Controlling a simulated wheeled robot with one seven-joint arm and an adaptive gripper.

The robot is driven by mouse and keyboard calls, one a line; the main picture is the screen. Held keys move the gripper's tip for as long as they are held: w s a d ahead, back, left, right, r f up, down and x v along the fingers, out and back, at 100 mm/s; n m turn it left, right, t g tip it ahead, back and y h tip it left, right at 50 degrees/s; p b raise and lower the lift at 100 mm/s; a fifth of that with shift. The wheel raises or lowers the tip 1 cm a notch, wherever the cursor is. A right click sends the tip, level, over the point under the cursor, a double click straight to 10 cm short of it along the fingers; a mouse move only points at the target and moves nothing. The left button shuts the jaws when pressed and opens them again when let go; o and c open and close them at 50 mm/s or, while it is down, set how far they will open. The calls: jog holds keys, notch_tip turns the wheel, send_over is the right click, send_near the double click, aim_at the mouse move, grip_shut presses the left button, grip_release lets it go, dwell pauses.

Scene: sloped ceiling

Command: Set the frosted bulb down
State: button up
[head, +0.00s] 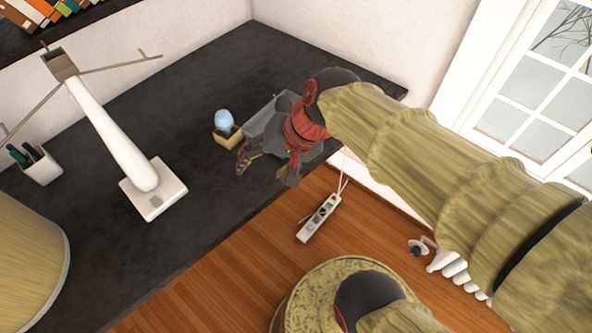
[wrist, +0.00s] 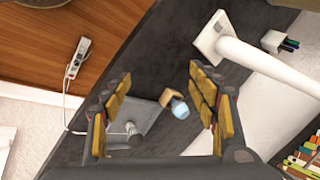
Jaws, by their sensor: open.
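My gripper (head: 266,168) is open over the front part of the dark desk, with nothing between its fingers in the wrist view (wrist: 160,78). A pale bulb-shaped thing (wrist: 130,128) is on a shallow grey tray (wrist: 112,106); it looks like a frosted bulb, but it is small and partly shaded. A light-blue bulb (head: 224,119) sits in a small cardboard box (head: 229,138) left of the tray; it also shows in the wrist view (wrist: 180,109). In the head view my gripper and arm hide much of the tray (head: 257,119).
A white lamp base (head: 153,189) with a slanted post stands left on the desk (head: 95,130), near a pen cup (head: 40,164). A power strip (head: 319,218) lies on the wooden floor beyond the desk edge. Bare desk lies between lamp and box.

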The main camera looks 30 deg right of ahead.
jog(key=s+d+r+n+h, duration=0.2)
jog(key=s+d+n+h, duration=0.1)
jog(key=s+n, duration=0.3)
jog(key=shift+s+d+r+t, duration=0.15)
jog(key=shift+s+d+t, duration=0.1)
jog(key=shift+d+t, duration=0.25)
jog(key=shift+r+p, duration=0.45)
